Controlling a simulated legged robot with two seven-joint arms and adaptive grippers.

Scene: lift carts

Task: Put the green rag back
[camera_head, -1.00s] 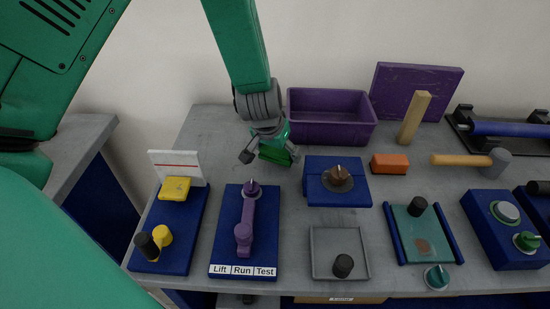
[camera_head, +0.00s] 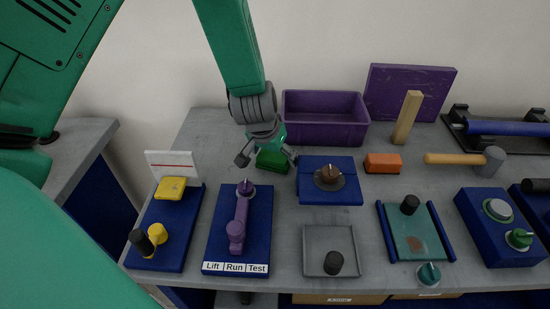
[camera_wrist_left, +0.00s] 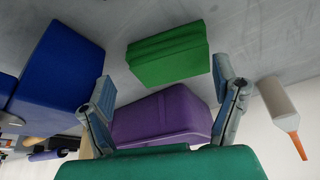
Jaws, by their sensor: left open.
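The green rag (camera_head: 272,161), a folded block, is on the grey table in front of the purple bin (camera_head: 323,137). In the left wrist view the rag (camera_wrist_left: 168,54) lies just beyond my fingertips, in line with the gap between them. My left gripper (camera_head: 267,159) is open, its fingers spread to either side of the rag; both fingers also show in the left wrist view (camera_wrist_left: 165,82). No finger clearly touches the rag. The gripper covers part of the rag in the head view. My right gripper is not in view.
A blue board with a purple lever (camera_head: 238,218) stands in front of the rag. A blue block with a brown knob (camera_head: 328,176) is to its right. An orange block (camera_head: 382,163) and a wooden post (camera_head: 407,117) stand farther right. Bare table lies left of the gripper.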

